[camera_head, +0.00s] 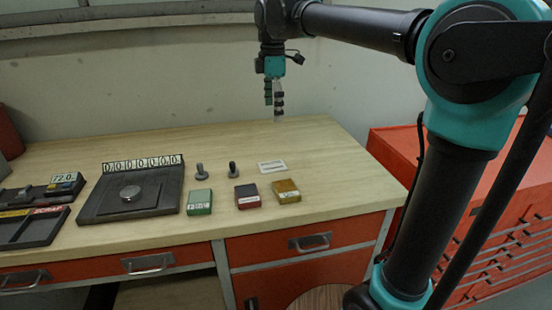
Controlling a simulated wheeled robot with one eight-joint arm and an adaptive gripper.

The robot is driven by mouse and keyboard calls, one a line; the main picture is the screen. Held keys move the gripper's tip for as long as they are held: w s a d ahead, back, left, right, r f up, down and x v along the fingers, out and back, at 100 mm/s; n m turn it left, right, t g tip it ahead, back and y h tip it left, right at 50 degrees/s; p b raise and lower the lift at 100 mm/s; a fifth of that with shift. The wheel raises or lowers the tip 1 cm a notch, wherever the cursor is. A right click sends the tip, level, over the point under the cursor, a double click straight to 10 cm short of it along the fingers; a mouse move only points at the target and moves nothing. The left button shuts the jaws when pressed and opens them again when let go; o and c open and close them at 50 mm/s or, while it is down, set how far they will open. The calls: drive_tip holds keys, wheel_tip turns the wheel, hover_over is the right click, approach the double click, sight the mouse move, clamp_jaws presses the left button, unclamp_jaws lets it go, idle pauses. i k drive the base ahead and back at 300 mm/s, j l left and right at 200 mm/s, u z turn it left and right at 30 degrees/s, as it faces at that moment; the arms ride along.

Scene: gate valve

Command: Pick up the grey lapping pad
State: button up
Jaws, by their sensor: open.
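My gripper (273,108) is open and empty, pointing down above the back right of the workbench (310,148), well clear of the small blocks. A row of labelled blocks lies near the front edge: a green block (200,202), a dark red block (247,196) and a yellow-brown block (286,191). None of these three is grey. I cannot tell for sure which thing is the grey lapping pad.
Two small upright grey pieces (200,172) (232,169) and a white card (272,167) stand behind the blocks. A second black tray (30,232) lies front left. The back of the bench is clear.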

sight(201, 175)
drive_tip(key=k, duration=1)
